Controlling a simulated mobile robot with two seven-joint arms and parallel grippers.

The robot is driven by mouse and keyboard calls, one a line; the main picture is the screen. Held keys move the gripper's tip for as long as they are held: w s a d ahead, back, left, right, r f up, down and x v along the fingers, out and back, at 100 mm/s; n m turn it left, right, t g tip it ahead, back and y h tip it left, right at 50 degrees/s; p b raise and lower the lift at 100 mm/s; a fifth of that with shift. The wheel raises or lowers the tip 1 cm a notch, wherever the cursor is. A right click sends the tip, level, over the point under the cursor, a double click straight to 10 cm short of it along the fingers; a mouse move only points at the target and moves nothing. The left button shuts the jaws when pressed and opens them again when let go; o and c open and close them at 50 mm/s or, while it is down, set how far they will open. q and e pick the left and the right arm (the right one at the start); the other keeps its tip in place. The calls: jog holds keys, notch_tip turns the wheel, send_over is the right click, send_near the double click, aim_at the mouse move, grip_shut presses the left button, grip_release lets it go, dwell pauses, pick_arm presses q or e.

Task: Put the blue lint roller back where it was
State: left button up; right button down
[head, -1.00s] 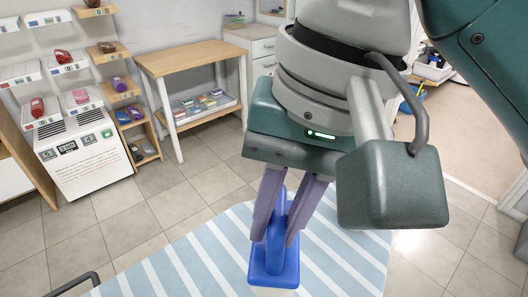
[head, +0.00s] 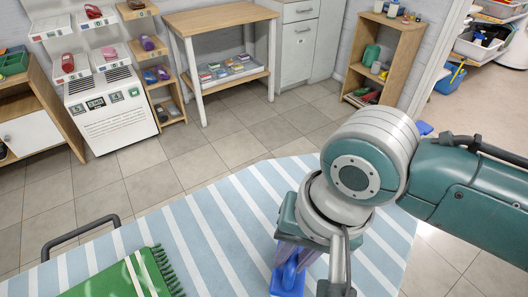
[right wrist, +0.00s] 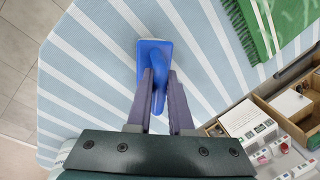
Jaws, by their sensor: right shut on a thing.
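The blue lint roller (head: 285,284) has a flat rectangular head and a slim handle. My right gripper (head: 299,258) is shut on it over the blue-and-white striped surface (head: 235,215). In the right wrist view the roller (right wrist: 153,52) shows from above, with its handle between the two purple-grey fingers of the gripper (right wrist: 161,84). I cannot tell whether its head touches the striped surface. In the head view my right wrist hides part of the roller. My left gripper is not in view.
A green fringed cloth (head: 128,276) lies on the striped surface at the lower left. A dark handle (head: 78,236) stands at its edge. Wooden table (head: 222,20) and shelves (head: 386,52) stand behind, across open floor.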

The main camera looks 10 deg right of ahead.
jog(key=shift+f, duration=0.15)
jog(key=c, duration=0.8)
grip_release()
jog(key=shift+r, duration=0.4)
notch_tip(320, 180, up, 11)
jog(key=s+d+p, duration=0.1)
jog(key=d+p, duration=0.1)
jog(key=p, duration=0.1)
jog(key=s+d+n+t, duration=0.1)
jog(key=s+d+n, duration=0.1)
jog(key=s, duration=0.1)
jog(key=s+d+n+h, duration=0.1)
jog(key=s+d+n, duration=0.1)
jog(key=s+d, duration=0.1)
jog(key=s+d+n+t, duration=0.1)
jog(key=s+d+n, duration=0.2)
jog(key=s, duration=0.1)
jog(key=shift+r+t+h, duration=0.3)
jog(key=shift+r+h, duration=0.1)
